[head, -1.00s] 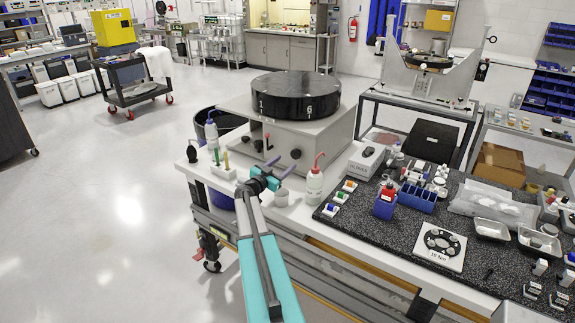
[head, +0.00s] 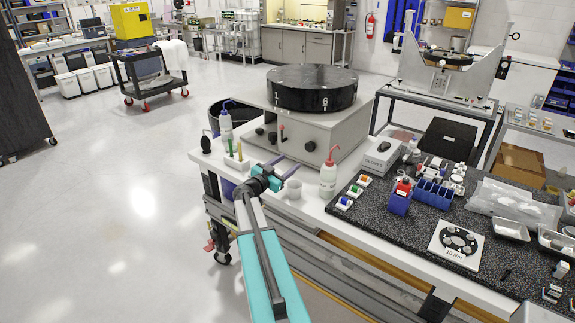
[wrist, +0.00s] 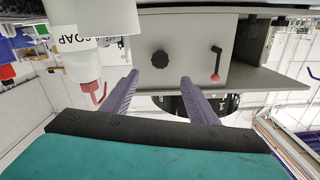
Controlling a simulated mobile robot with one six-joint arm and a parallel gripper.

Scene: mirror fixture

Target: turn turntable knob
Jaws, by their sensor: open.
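The turntable is a black numbered disc (head: 312,88) on a grey box (head: 335,127). A round black knob (head: 309,146) sits on the box's front face, left of the white red-tipped bottle. In the wrist view, which is upside down, the knob (wrist: 160,59) shows between my fingertips. My gripper (head: 291,161) is in front of the box, over the bench's front edge. Its two purple fingers are open and empty, and look short of the knob with no contact. A crank with a red end (wrist: 215,62) is beside the knob on the same face.
The white SOAP bottle (head: 328,178) stands close right of my gripper; a small white cup (head: 293,188) is just beside it. A holder with upright tools (head: 236,160) is to the left. A dark speckled mat with several items lies right. The floor at left is clear.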

